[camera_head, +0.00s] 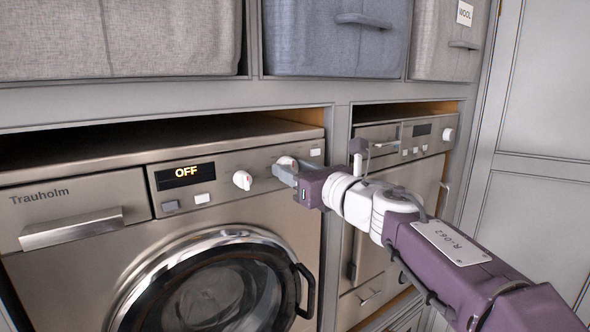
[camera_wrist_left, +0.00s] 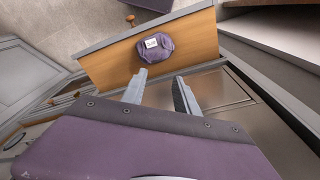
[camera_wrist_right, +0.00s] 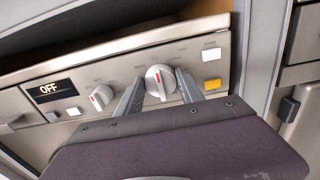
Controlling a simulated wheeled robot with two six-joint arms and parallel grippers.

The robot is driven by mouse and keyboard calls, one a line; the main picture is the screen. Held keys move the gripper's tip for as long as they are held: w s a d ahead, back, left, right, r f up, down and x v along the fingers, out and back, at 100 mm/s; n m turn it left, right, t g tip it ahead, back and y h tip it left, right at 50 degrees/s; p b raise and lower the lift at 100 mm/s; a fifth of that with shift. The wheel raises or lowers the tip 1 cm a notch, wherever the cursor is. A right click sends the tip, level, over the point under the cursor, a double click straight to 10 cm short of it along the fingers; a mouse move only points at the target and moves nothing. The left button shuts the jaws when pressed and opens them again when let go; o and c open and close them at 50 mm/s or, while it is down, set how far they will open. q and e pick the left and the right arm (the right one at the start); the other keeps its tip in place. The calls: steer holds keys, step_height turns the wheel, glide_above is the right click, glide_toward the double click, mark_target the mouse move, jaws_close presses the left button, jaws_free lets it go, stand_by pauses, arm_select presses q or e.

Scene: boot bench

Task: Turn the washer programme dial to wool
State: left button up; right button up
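The washer (camera_head: 90,235) is a beige front-loader whose display (camera_head: 185,175) reads OFF. It has two round white dials. The left dial (camera_head: 242,180) is uncovered; it also shows in the right wrist view (camera_wrist_right: 102,97). The right dial (camera_wrist_right: 160,82) has a red mark pointing roughly up and lies between the fingers of my right gripper (camera_wrist_right: 160,80), which look open with small gaps beside it. I cannot read the dial labels. In the head view, this gripper (camera_head: 284,173) partly covers the right dial (camera_head: 287,161). My left gripper (camera_wrist_left: 161,76) is open and empty, away from the dials.
A second appliance (camera_head: 405,175) with its own knob stands right of the washer. Fabric bins (camera_head: 335,40) fill the shelf above; one carries a WOOL tag (camera_head: 464,13). The washer top (camera_head: 150,140) sits under the shelf. A yellow button (camera_wrist_right: 212,84) is close to my right finger.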

steer(key=c, duration=0.4)
steer(key=shift+r+m, duration=0.1)
steer(key=shift+m, duration=0.2)
steer(key=m+p, duration=0.2)
steer(key=m, duration=0.3)
steer(key=shift+d, duration=0.1)
steer(key=m+p, duration=0.1)
steer(key=m, duration=0.4)
steer(key=m+p, duration=0.2)
steer(key=m, duration=0.2)
steer(key=shift+w+d, duration=0.1)
steer(key=m+p, duration=0.1)
steer(key=m, duration=0.1)
steer(key=m+p, duration=0.1)
steer(key=m, duration=0.2)
steer(key=shift+f+m, duration=0.2)
steer(key=shift+m, duration=0.1)
steer(key=shift+f+m+p, duration=0.15)
steer(key=shift+m+p, duration=0.5)
steer(key=shift+m, duration=1.05)
